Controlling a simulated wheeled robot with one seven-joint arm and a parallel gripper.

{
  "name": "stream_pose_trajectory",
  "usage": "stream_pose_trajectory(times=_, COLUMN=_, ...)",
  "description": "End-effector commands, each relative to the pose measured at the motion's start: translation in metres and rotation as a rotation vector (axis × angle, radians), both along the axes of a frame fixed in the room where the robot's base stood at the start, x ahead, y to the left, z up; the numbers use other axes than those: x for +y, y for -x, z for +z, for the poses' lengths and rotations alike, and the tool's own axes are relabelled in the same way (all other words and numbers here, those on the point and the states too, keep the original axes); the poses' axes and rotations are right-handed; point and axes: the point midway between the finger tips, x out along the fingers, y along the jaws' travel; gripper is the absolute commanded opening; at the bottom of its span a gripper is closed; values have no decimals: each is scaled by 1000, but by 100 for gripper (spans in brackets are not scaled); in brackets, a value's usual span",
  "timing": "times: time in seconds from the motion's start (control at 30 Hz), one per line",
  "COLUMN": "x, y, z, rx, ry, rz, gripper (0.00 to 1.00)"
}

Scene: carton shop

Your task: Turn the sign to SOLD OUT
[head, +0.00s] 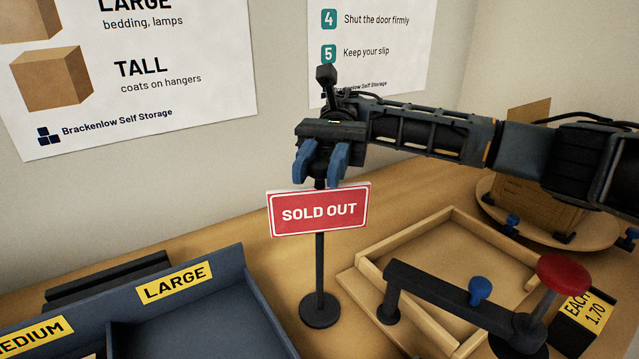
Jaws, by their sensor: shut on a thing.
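The sign (318,210) is a red plate with a white border that reads SOLD OUT toward the camera. It sits on a dark post with a round base (320,310) on the wooden counter and stands upright. My gripper (320,172) is directly above the sign with its blue fingers pointing down. It is shut on the dark knob (320,184) at the top of the post. The fingers partly hide the knob. The back of the sign is hidden.
A dark divided bin (190,310) with yellow LARGE and MEDIUM labels is at the lower left. A wooden tray frame (455,225) and a dark bar with a red knob (565,273) are to the right. A carton stands on a round turntable (490,205) behind my arm.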

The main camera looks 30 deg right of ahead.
Motion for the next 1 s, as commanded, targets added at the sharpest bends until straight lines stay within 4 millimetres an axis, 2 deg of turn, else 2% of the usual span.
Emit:
stream_pose_trajectory(times=0.3, x=0, y=-2, z=4, rx=-3, ry=-7, rz=120, gripper=0)
stream_pose_trajectory(times=0.87, x=-1, y=-2, z=6, rx=-3, ry=-8, rz=143, gripper=0)
stream_pose_trajectory(times=0.9, x=-1, y=-2, z=6, rx=-3, ry=-8, rz=142, gripper=34)
stream_pose_trajectory(times=1.0, x=-1, y=-2, z=5, rx=-3, ry=-7, rz=143, gripper=43)
